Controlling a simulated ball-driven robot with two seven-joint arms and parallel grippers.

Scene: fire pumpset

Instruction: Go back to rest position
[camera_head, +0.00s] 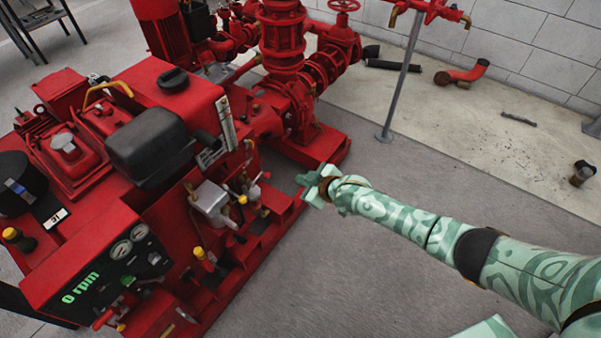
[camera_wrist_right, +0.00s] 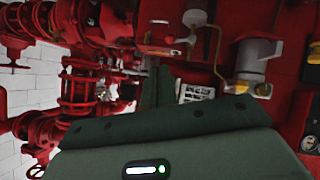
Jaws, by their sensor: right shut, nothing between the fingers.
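My right gripper (camera_head: 316,186) is at the end of my green patterned arm, which comes in from the right in the head view. It is shut and empty, beside the near side of the red fire pumpset (camera_head: 190,88). In the right wrist view my gripper's green body fills the lower middle, with the red machine beyond it. A control panel (camera_head: 122,262) with gauges and a green "0 rpm" readout is on the machine's front. My left gripper is not in view.
Red pipes and valves (camera_head: 300,60) rise at the back. A grey post (camera_head: 405,75) stands on the floor behind my right arm. A red pipe elbow (camera_head: 462,74) and a dark pipe piece (camera_head: 393,65) lie near the block wall. Grey floor (camera_head: 340,270) is open below my arm.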

